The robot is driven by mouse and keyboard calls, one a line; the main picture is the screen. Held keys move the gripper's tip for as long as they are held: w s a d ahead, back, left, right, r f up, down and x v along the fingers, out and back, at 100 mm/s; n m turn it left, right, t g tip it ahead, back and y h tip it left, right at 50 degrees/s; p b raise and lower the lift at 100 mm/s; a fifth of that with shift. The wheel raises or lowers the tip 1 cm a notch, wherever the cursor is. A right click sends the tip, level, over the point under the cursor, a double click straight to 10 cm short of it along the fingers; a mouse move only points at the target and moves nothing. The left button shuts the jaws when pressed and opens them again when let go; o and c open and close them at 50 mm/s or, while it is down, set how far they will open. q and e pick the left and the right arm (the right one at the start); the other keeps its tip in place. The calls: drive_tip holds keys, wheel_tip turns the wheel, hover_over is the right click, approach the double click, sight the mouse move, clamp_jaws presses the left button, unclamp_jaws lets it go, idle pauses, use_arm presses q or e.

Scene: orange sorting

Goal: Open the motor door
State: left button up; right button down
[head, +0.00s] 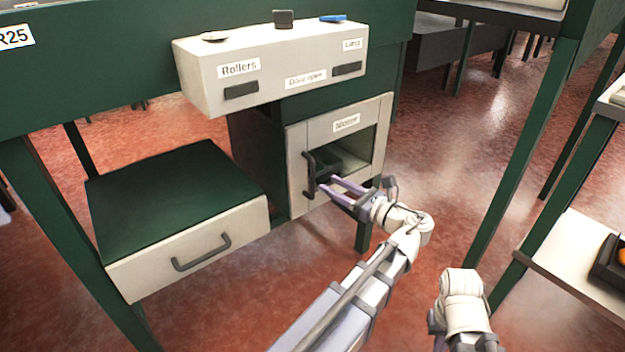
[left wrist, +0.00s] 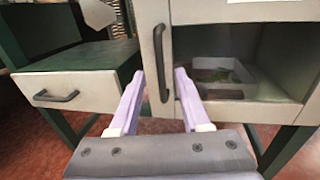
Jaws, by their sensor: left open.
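The motor door (head: 297,150) is a light grey panel with a window and a label reading "Motor". It looks shut in the dark green cabinet. Its dark vertical handle (head: 308,175) is on its left side. My left gripper (head: 325,184) is open at the handle. In the left wrist view the handle (left wrist: 162,62) stands between the two lavender fingertips (left wrist: 160,75), with a gap on each side. The fingers do not clasp it. Part of my right arm (head: 463,300) shows at the bottom right; its fingers cannot be made out.
A light box labelled "Rollers" (head: 238,68) juts out above the door, with small items on top. A drawer (head: 195,250) with a dark handle sticks out left of the door. A green table leg (head: 515,190) stands at the right. Red floor is open in front.

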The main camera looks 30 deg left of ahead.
sight(314, 176)
use_arm(q)
drive_tip(key=a, duration=0.3)
drive_tip(key=w+a, duration=0.1)
drive_tip(key=a, duration=0.3)
drive_tip(key=shift+w+a, duration=0.15)
drive_tip(key=shift+w, duration=0.05)
clamp_jaws()
idle(1.3)
